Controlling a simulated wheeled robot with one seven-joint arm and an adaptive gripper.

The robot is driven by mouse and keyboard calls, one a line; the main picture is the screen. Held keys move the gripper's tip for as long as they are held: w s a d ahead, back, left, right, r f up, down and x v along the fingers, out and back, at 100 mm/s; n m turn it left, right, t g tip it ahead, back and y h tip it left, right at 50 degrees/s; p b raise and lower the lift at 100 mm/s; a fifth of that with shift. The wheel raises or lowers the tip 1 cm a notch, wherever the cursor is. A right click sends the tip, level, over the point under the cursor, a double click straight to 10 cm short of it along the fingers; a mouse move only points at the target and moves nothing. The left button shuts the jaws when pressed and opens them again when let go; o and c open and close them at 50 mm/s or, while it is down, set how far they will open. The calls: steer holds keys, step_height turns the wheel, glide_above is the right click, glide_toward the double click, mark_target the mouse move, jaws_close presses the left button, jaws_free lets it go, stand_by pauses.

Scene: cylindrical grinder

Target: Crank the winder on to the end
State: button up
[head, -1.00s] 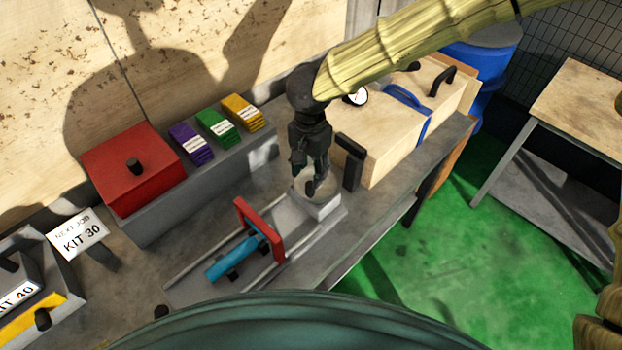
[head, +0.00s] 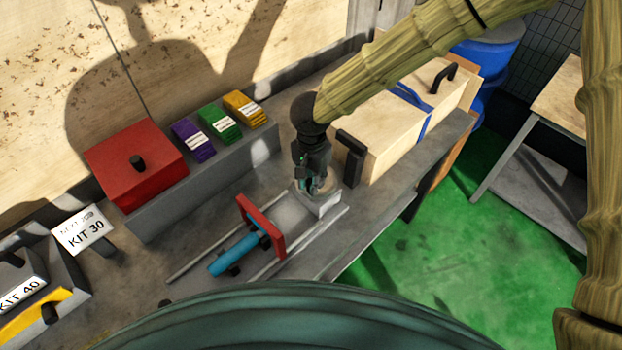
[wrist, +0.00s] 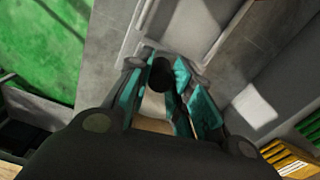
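The winder is a pale round disc (head: 326,191) on a grey block at the right end of a railed fixture on the bench. Its dark crank knob (wrist: 161,75) shows between my fingertips in the wrist view; the disc is partly hidden below. My gripper (head: 317,187) points down over the disc, its teal-padded fingers (wrist: 160,80) close against both sides of the knob. Along the rails, a red upright frame (head: 261,228) stands beside a blue cylinder (head: 235,254) lying at a slant.
A red box (head: 136,165) and purple, green and yellow packs (head: 219,123) stand behind the rails. A wooden case (head: 400,120) and a dark upright handle (head: 351,157) are close right of my gripper. A KIT 30 sign (head: 83,230) is at the left.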

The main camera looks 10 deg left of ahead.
jaws_close()
